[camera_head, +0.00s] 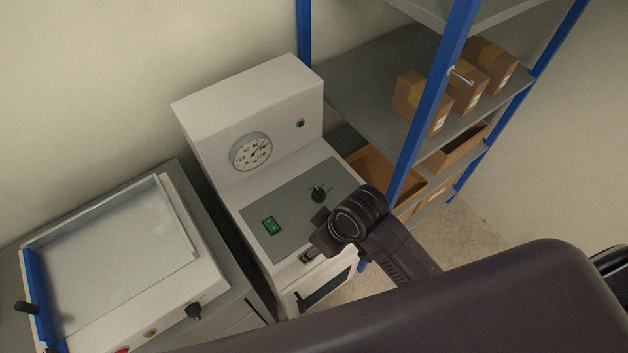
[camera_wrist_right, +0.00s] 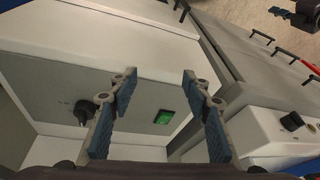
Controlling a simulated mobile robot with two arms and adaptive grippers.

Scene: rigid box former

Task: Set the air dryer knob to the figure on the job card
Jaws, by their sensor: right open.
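The air dryer (camera_head: 250,93) is a white cabinet with a round dial gauge (camera_head: 251,151) and a grey sloping panel. On the panel are a black knob (camera_head: 318,194) with small marks around it, too small to read, and a green switch (camera_head: 270,225). My right gripper (camera_head: 312,240) is over the panel's right front part, apart from the knob. In the right wrist view its two fingers (camera_wrist_right: 160,95) are open and empty. The knob (camera_wrist_right: 85,111) shows left of them, the green switch (camera_wrist_right: 163,117) between them. I see no job card.
A white machine with a tray (camera_head: 110,255) and its own black knob (camera_head: 194,310) stands left of the dryer. A blue-post shelf (camera_head: 375,85) with cardboard boxes (camera_head: 420,98) stands close on the right. A dark piece (camera_wrist_right: 290,12), possibly my left gripper, shows in the wrist view's corner.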

